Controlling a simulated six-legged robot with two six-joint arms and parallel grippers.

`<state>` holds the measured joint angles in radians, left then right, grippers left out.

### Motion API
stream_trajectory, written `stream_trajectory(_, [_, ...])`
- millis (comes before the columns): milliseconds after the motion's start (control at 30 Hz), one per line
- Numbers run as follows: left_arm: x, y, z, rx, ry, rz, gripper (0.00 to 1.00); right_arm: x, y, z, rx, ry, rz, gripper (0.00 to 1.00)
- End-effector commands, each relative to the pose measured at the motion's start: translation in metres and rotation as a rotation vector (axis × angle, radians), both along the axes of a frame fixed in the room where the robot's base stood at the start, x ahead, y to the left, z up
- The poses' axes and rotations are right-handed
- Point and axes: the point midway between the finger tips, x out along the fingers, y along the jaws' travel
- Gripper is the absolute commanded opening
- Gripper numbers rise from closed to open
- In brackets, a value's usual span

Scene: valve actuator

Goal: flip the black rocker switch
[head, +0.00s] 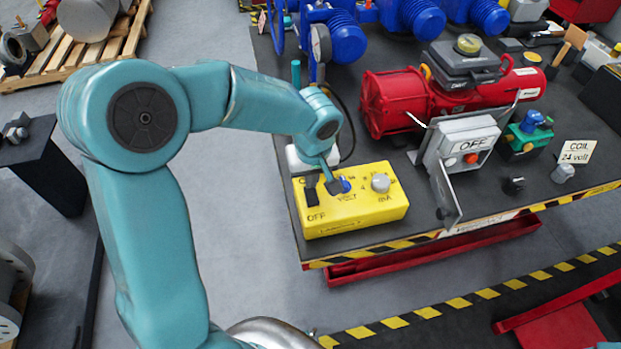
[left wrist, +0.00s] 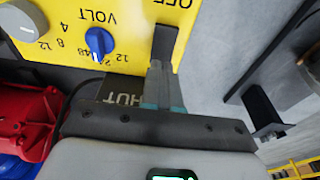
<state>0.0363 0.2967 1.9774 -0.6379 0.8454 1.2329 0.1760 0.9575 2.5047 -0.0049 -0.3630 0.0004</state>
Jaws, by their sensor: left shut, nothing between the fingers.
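The yellow box (head: 350,212) lies near the left front corner of the dark table, with "OFF" and "VOLT" printed on it. Its black rocker switch (head: 311,192) is on the left part of the top face. In the left wrist view the black switch (left wrist: 164,42) shows beside the "OFF" print. My left gripper (head: 332,183) is shut and empty over the box, between the switch and the blue knob (head: 345,185). In the left wrist view its fingertips (left wrist: 156,68) appear right at the near end of the switch; I cannot tell whether they touch. My right gripper is not in view.
A grey knob (head: 380,183) is on the box's right part. A grey switch box (head: 464,142) on a bent metal bracket stands to the right. A red actuator (head: 395,100) and blue motors (head: 345,38) are behind. Free floor lies left of the table.

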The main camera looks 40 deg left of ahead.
Motion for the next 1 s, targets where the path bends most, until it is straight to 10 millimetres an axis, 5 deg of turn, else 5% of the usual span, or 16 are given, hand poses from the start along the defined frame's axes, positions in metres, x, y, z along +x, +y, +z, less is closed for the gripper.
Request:
stream_trajectory(233, [0.002,0.002,-0.018,0.0,0.0,0.001,0.0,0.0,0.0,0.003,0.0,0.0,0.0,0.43])
stream_trajectory(567, [0.002,0.003,-0.018,-0.001,0.001,0.001,0.0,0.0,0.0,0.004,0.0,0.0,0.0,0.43])
stream_trajectory(700, [0.004,0.006,-0.02,-0.054,0.053,0.006,0.0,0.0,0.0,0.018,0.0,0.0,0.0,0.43])
stream_trajectory(1000, [0.002,0.003,-0.025,-0.048,0.048,0.0,0.0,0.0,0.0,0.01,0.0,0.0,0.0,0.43])
